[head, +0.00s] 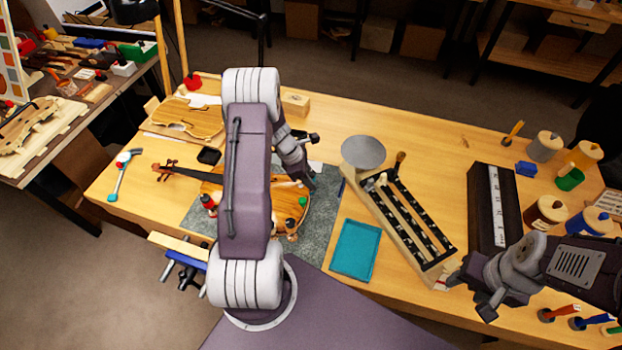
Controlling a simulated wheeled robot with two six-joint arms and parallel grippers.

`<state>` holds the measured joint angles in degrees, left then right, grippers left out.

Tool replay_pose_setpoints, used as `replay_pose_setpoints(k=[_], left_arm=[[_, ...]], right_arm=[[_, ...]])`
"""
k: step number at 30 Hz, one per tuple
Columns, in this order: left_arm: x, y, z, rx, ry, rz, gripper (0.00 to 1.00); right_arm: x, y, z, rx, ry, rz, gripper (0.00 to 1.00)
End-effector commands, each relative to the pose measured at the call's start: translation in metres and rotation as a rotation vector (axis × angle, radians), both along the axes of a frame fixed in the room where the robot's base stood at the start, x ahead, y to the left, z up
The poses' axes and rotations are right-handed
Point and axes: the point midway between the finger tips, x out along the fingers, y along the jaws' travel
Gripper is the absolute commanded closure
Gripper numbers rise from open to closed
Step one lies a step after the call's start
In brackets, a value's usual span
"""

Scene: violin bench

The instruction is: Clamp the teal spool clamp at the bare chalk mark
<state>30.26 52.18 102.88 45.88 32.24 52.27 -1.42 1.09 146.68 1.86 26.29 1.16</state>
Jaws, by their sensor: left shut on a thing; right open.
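The violin body (215,190) lies on a grey mat (332,200), its dark neck pointing left. Several spool clamps stand around its rim, one red-topped (208,202). My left arm crosses in front of the violin and hides much of it. My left gripper (308,168) is shut over the violin's right end. A small teal-green piece, seemingly the teal spool clamp (303,202), shows just below its tips; the grip itself is hard to make out. I cannot make out the chalk mark. My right gripper (470,288) is open and empty at the right, near the long rack.
An empty teal tray (356,250) lies right of the mat. A long slotted rack (425,235) and a dark box with a white scale (495,205) stand further right. Several jars (546,146) line the right edge.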

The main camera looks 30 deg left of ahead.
Motion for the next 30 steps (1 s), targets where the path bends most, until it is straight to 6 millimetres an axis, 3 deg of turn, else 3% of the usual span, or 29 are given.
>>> replay_pose_setpoints(k=[11, 12, 15, 30], left_arm=[[-0.0008, 0.0007, -0.0005, 0.002, 0.001, 0.0, 1.0], [-0.0008, 0.0007, -0.0005, 0.002, 0.001, 0.0, 0.68], [-0.0011, 0.0005, -0.0006, 0.001, 0.002, 0.0, 0.45], [-0.0027, -0.0001, -0.0002, 0.0, 0.006, -0.003, 0.45]], right_arm=[[0.0, 0.0, -0.0001, 0.0, 0.0, 0.0, 0.51], [0.0, 0.0, -0.0001, 0.0, 0.0, 0.0, 0.51], [0.0, 0.0, -0.0001, 0.0, 0.0, 0.0, 0.51], [0.0, 0.0, 0.0013, 0.0, 0.0, 0.0, 0.51]])
